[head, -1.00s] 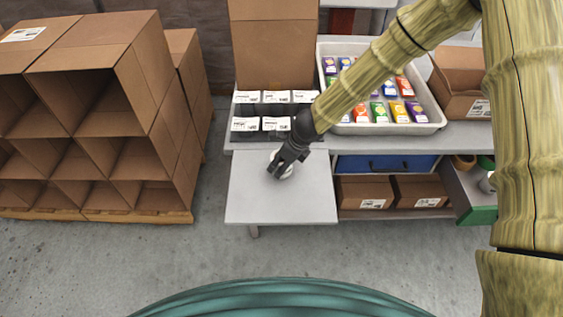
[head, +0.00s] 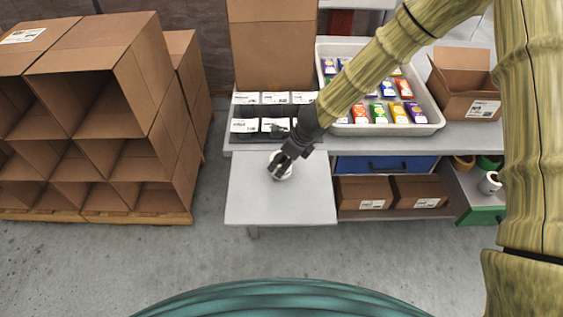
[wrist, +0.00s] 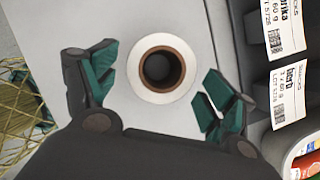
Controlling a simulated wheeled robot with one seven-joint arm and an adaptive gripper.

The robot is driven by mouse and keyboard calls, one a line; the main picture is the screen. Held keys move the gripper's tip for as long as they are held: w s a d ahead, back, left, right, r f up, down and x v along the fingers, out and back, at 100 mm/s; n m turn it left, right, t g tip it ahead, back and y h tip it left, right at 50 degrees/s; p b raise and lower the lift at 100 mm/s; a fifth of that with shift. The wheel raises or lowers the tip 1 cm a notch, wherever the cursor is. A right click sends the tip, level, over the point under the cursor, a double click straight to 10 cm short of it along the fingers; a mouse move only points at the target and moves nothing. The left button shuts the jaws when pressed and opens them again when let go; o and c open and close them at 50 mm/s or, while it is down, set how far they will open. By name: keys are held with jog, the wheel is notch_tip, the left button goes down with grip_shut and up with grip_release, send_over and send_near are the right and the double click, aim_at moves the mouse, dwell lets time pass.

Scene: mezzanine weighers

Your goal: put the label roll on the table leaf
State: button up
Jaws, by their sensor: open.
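The label roll (wrist: 143,87) is a white ring with a brown core, lying flat with its hole facing up on the pale grey table leaf (head: 255,205). In the head view the roll (head: 287,174) is partly hidden by my gripper (head: 279,165), near the leaf's middle. In the wrist view my gripper (wrist: 158,84) is open, with one finger on each side of the roll and a visible gap to both. My gripper is empty. Its exact height above the leaf is hard to tell.
Behind the leaf stands a dark rack (head: 235,110) of white-labelled packs. A white tray (head: 437,118) of colourful packets is to its right. An open green-fronted drawer (head: 483,214) holds a white cylindrical item (head: 489,183) and rings. Stacked cartons (head: 150,85) stand left; the leaf's front is clear.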

jog(key=p+v, duration=0.1)
jog(key=v, duration=0.8)
jog(key=shift+p, duration=0.35)
